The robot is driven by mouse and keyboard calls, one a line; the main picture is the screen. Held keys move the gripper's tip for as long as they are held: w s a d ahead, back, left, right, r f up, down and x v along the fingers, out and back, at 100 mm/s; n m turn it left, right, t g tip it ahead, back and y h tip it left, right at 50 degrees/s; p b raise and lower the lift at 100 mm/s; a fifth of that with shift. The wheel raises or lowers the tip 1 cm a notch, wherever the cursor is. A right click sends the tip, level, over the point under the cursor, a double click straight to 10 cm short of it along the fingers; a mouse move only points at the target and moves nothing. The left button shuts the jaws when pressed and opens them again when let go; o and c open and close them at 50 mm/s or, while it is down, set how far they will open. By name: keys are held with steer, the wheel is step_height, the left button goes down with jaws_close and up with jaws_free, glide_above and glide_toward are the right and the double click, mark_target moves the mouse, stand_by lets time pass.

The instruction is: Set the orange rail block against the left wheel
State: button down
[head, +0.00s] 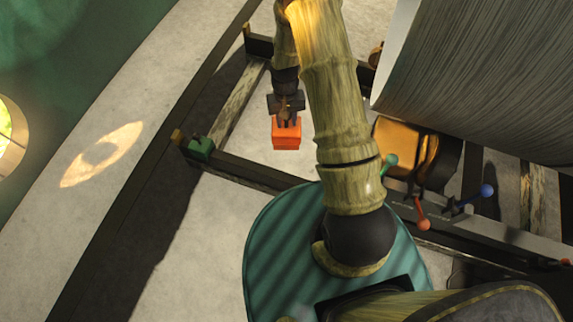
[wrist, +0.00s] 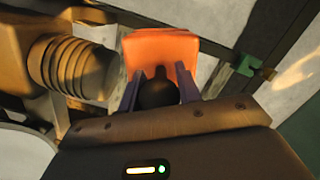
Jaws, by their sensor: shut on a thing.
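The orange rail block (head: 286,135) hangs from my gripper (head: 286,117) in the head view, left of my arm. My gripper is shut on it. In the wrist view the orange block (wrist: 160,48) sits at the ends of the two purple fingers (wrist: 157,88). A brass-coloured wheel (head: 398,143) stands at the lower left end of the big grey roll, to the right of the block and clearly apart from it. My arm hides part of the space between them. I cannot tell how high the block is above the ground.
A dark rail (head: 250,172) runs below the block, with a green end piece (head: 200,148) at its left. The big grey roll (head: 490,75) fills the upper right. Green, red and blue (head: 487,191) knobbed levers stand near the wheel. Pale floor (head: 215,230) lies clear at lower left.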

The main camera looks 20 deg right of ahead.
step_height(320, 180, down, 29)
steer(key=m+b, duration=0.3)
steer(key=b, duration=2.7)
steer(key=shift+m, duration=0.4)
steer(key=shift+a, duration=0.15)
steer(key=shift+f, duration=0.2)
steer(key=shift+s+f+b, duration=0.1)
steer(key=shift+f+b, duration=2.05)
steer(key=shift+b, duration=0.25)
steer(key=shift+r+p, duration=0.1)
steer(key=shift+p, duration=0.65)
steer(key=shift+f+b, duration=0.8)
steer(key=shift+f, duration=1.2)
